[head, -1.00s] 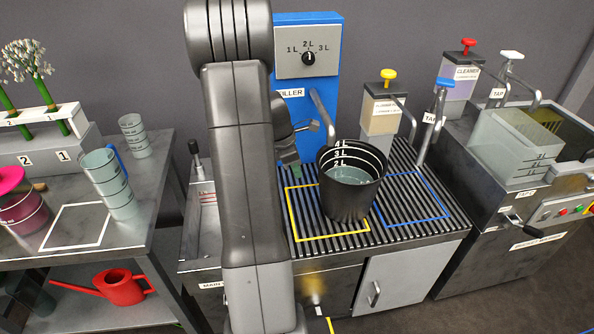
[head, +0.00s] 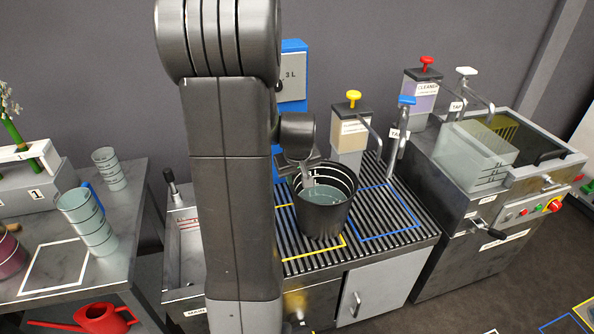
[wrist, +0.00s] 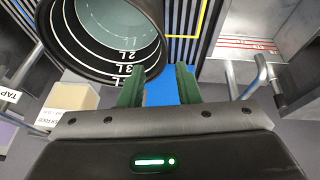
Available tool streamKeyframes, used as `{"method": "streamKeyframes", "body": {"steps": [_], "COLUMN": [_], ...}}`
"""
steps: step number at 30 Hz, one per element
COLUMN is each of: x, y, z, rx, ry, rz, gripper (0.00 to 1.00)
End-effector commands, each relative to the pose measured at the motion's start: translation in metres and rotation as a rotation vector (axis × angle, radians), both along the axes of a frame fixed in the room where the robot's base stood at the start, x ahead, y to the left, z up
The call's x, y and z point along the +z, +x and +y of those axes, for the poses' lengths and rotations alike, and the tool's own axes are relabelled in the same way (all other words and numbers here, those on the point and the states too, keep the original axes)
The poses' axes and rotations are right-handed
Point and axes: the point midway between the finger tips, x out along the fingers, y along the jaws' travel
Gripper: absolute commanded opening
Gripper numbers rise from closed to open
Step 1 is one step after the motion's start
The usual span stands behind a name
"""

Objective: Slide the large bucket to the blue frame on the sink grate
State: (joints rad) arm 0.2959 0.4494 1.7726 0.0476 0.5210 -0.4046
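The large bucket (head: 322,212) is black with white level lines and holds clear liquid. It stands upright on the sink grate (head: 425,228), over the right part of the yellow frame (head: 318,251) and left of the blue frame (head: 393,235). In the wrist view the bucket (wrist: 68,38) lies to the left of my gripper (wrist: 159,87). The two green fingers are apart with nothing seen between them. The left finger overlaps the bucket's rim in the picture; I cannot tell whether it touches. In the head view my wrist is at the bucket's back-left rim, fingertips unclear.
The blue filler (head: 293,75) stands behind the grate. A yellow-topped dispenser (head: 350,135) and a tap (head: 400,130) line the grate's back edge. The grate within the blue frame is clear. A left table holds measuring cups (head: 86,222).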

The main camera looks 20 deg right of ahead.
Motion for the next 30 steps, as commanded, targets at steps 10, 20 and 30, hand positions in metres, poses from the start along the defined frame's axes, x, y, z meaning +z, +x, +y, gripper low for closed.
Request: {"method": "streamKeyframes", "body": {"steps": [10,20,30], "x": [0.001,-0.021,-0.074], "y": [-0.001,0.008,0.03], "z": [-0.001,-0.003,-0.008], "rx": [-0.027,-0.025,-0.025], "ry": [0.011,0.011,0.012], "rz": [-0.011,-0.007,-0.005], "gripper": [0.3,0.3,0.3]}}
